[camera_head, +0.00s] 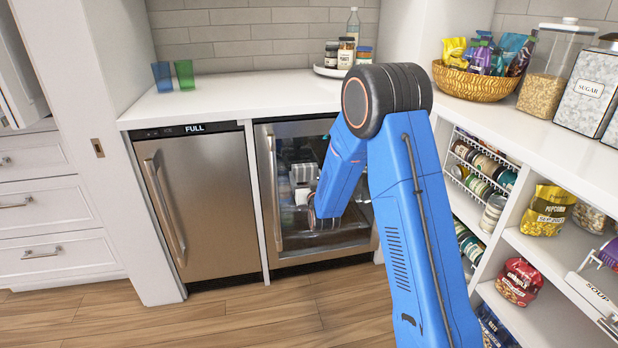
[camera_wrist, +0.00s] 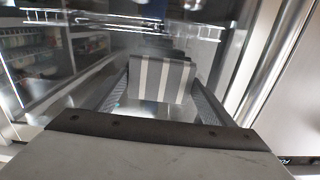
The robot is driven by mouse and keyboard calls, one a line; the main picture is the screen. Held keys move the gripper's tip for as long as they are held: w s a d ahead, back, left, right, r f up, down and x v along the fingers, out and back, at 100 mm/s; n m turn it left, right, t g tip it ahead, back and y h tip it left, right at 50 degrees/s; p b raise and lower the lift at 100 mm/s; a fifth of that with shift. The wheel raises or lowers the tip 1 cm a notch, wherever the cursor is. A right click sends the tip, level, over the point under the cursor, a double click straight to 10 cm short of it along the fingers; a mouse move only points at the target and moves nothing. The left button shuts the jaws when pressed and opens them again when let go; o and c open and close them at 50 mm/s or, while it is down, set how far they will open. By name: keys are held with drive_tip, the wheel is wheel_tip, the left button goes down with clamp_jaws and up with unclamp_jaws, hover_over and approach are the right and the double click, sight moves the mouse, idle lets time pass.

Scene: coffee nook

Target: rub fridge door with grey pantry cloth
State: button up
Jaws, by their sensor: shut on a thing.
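The glass-fronted fridge door (camera_head: 350,215) has a steel frame and a vertical handle (camera_head: 273,190) on its left. It looks shut. The grey pantry cloth (camera_wrist: 162,80), with white stripes, is folded between the two fingers of my gripper (camera_wrist: 160,92) in the wrist view. My gripper is shut on it, in front of the glass. I cannot tell whether the cloth touches the glass. In the head view my blue arm covers the right part of the door, and the gripper and cloth are hard to make out against the glass.
A steel appliance (camera_head: 212,210) marked FULL stands left of the fridge. The white counter (camera_head: 235,97) above holds two cups (camera_head: 184,75) and a tray of jars (camera_head: 333,72). Open pantry shelves (camera_head: 545,250) with cans and bags stand at the right. The wooden floor (camera_head: 250,315) in front is clear.

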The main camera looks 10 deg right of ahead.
drive_tip(key=shift+s, duration=3)
drive_tip(key=shift+s, duration=0.1)
drive_tip(key=shift+s, duration=1.4)
